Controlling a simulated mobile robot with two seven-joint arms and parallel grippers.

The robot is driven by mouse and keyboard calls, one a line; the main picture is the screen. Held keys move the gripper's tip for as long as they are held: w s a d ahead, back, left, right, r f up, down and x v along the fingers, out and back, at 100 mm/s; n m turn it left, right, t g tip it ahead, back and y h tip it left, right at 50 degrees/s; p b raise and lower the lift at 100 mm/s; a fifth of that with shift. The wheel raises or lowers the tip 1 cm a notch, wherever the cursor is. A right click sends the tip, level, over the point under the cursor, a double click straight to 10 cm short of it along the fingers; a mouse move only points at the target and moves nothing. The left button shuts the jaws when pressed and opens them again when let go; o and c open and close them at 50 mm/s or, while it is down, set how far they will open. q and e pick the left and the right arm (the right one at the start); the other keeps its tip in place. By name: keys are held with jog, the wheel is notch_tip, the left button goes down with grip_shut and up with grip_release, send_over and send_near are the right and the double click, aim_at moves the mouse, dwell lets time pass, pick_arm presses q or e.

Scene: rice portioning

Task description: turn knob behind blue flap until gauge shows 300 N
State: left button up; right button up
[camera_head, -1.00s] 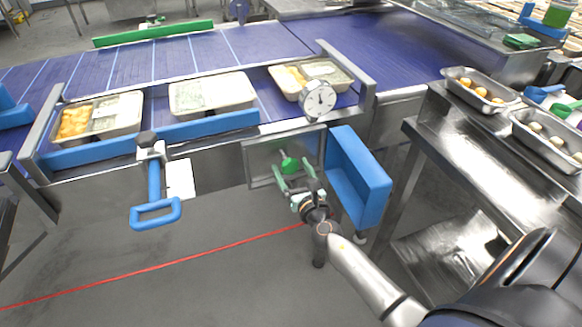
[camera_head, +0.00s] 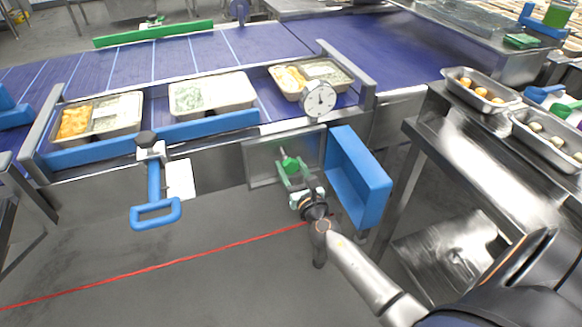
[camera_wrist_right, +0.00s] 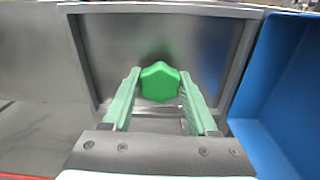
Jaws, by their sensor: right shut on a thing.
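The green knob (camera_head: 289,163) sits in a recessed metal panel under the conveyor edge. It also shows in the right wrist view (camera_wrist_right: 160,82), lobed and between the two pale green fingers. My right gripper (camera_head: 291,172) reaches the knob from the front and is shut on it. The blue flap (camera_head: 362,180) stands open to the right of the recess, and in the right wrist view (camera_wrist_right: 285,90) it fills the right side. The round white gauge (camera_head: 319,99) is above the recess; its needle is too small to read. My left gripper is not in view.
Several trays of food, one on the right (camera_head: 340,72), sit in the blue-railed frame on the conveyor (camera_head: 270,42). A blue-handled lever (camera_head: 155,212) hangs left of the recess. A steel table (camera_head: 470,160) with metal trays is at right. The floor in front is clear.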

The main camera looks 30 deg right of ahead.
jog(key=c, duration=0.3)
jog(key=shift+m, duration=0.3)
jog(key=shift+f+m+b, duration=0.1)
jog(key=shift+m+b, duration=0.4)
jog(key=shift+m, duration=0.4)
jog(key=m+b, duration=0.1)
jog(key=m, duration=0.1)
jog(key=shift+m, duration=0.4)
jog(key=m, duration=0.2)
jog(key=shift+m+b, duration=0.3)
jog(key=shift+b, duration=0.05)
jog(key=m, duration=0.2)
jog(key=shift+d+m+b, duration=0.1)
jog(key=shift+m+b, duration=0.2)
jog(key=shift+m, duration=2.2)
